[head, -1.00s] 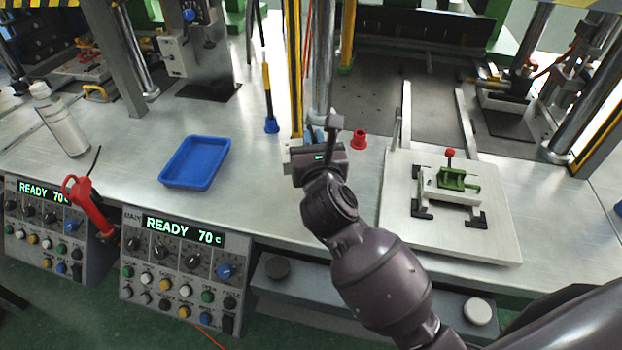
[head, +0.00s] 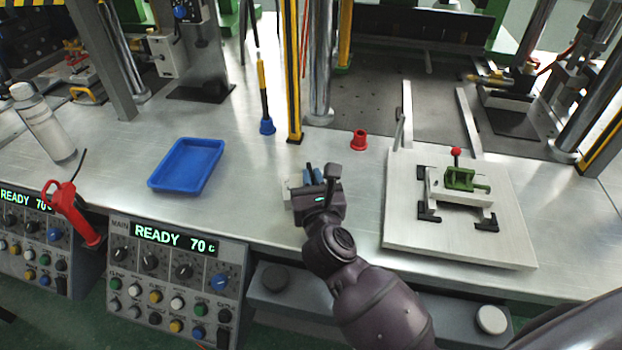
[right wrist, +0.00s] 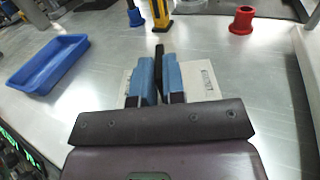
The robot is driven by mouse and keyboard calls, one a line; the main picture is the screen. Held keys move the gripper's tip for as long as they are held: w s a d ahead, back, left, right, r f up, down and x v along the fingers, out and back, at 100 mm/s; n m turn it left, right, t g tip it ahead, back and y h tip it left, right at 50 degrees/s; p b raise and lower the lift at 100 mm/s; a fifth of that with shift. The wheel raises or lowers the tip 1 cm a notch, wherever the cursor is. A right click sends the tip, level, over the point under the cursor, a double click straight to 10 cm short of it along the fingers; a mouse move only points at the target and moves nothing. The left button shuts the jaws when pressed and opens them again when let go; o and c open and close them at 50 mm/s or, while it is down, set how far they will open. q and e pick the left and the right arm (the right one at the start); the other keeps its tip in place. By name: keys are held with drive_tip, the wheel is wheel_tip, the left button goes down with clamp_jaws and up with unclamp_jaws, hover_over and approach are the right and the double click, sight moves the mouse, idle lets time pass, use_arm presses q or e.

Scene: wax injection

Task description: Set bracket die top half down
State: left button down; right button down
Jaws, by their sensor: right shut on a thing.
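My right gripper (head: 311,178) has blue fingers shut on the bracket die top half, a pale flat block (right wrist: 203,80). In the right wrist view the fingers (right wrist: 159,72) close around a dark upright piece at the block's middle, and the block shows on both sides. In the head view the block (head: 291,188) is mostly hidden by my gripper. It is over the steel table near its front edge; I cannot tell if it touches the surface. A pale die part with a green bracket (head: 460,180) and red knob (head: 456,152) sits on a white board (head: 410,243) at right. My left gripper is not in view.
A blue tray (head: 187,165) lies left of my right gripper; it also shows in the right wrist view (right wrist: 45,65). A red cup-like piece (head: 359,139) and a blue-based tool (head: 266,126) stand behind. A striped post (head: 291,70) rises there. Bare table lies between.

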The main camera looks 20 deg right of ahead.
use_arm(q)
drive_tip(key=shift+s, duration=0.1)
use_arm(e)
drive_tip(key=shift+r, duration=0.15)
drive_tip(key=shift+f, duration=0.25)
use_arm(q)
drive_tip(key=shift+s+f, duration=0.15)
use_arm(e)
drive_tip(key=c, duration=1.2)
unclamp_jaws()
drive_tip(key=shift+r, duration=0.2)
drive_tip(key=v, duration=1)
drive_tip(key=shift+s+f, duration=0.1)
drive_tip(key=shift+s, duration=0.25)
drive_tip(key=shift+s+a, duration=0.15)
drive_tip(key=shift+s, duration=0.5)
